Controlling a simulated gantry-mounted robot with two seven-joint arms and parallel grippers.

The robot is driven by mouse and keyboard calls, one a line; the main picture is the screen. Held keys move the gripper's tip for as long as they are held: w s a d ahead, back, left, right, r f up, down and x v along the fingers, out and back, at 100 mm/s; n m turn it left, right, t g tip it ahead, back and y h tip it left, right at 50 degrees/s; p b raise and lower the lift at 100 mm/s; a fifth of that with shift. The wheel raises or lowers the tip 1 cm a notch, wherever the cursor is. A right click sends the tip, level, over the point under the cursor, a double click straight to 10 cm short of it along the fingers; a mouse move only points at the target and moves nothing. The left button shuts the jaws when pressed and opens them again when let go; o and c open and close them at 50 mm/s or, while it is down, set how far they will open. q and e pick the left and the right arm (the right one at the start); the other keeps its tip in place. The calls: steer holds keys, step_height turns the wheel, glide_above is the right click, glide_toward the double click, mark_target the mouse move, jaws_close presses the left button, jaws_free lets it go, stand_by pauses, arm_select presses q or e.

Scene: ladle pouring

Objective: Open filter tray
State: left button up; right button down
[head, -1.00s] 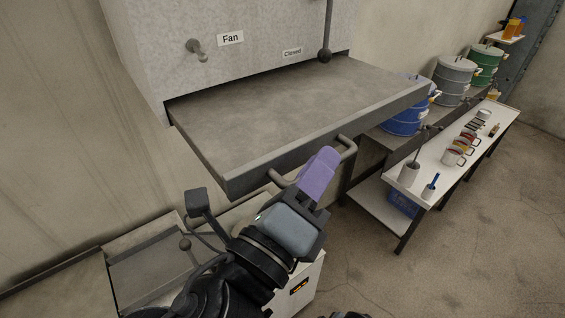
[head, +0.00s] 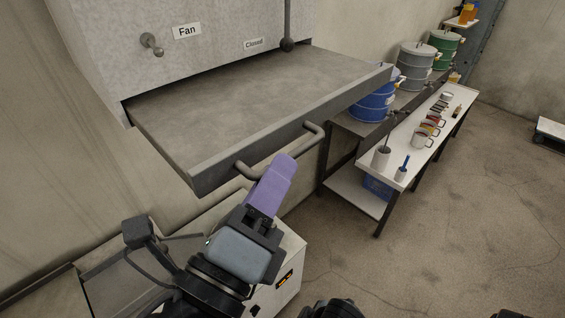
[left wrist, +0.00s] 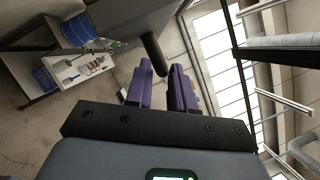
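The grey filter tray (head: 250,95) sticks far out of the metal housing (head: 180,65) in the head view. A bar handle (head: 310,137) is on its front face. My left gripper (head: 283,165) with purple fingers is just below and in front of the handle, its tips overlapping the bar in the picture. In the left wrist view, the two fingers (left wrist: 162,88) stand apart with a gap between them. The dark handle bar (left wrist: 155,54) shows beyond that gap, and I see no finger closed on it.
A lever (head: 288,44) hangs beside the "Closed" label, and a knob (head: 150,42) is by "Fan". On the right, a bench (head: 405,165) holds cups and tools beside blue, grey and green drums (head: 415,60). A white box (head: 275,275) stands below the tray.

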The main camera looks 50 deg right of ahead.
arm_select(q)
steer(key=b+v, duration=0.1)
steer(key=v, duration=0.6)
steer(key=shift+a, duration=0.2)
steer(key=w+a+f+n+t+y, duration=0.15)
steer(key=a+f+n+y, duration=0.25)
steer(key=a+f+n, duration=0.55)
steer(key=w+a+f+n+t+y, duration=0.1)
steer(key=w+a+f+n+y, duration=0.35)
steer(key=f, duration=1.05)
steer(key=s+a+f+n+t+y, duration=0.15)
steer(key=a+f+n+y, duration=0.35)
steer(key=f+n, duration=0.65)
steer(key=s+a+f+n+g+y, duration=0.35)
steer(key=s+a+f+n, duration=0.2)
steer(key=a, duration=0.25)
steer(key=s+a+f+n+g+y, duration=0.2)
steer(key=s+a+f+n+g, duration=0.2)
steer(key=a+f+n, duration=0.25)
step_height(320, 180, up, 14)
steer(key=p, duration=1.4)
steer(key=shift+a+m+t+p, duration=0.2)
steer(key=shift+m+t+p, duration=0.15)
steer(key=shift+m, duration=0.1)
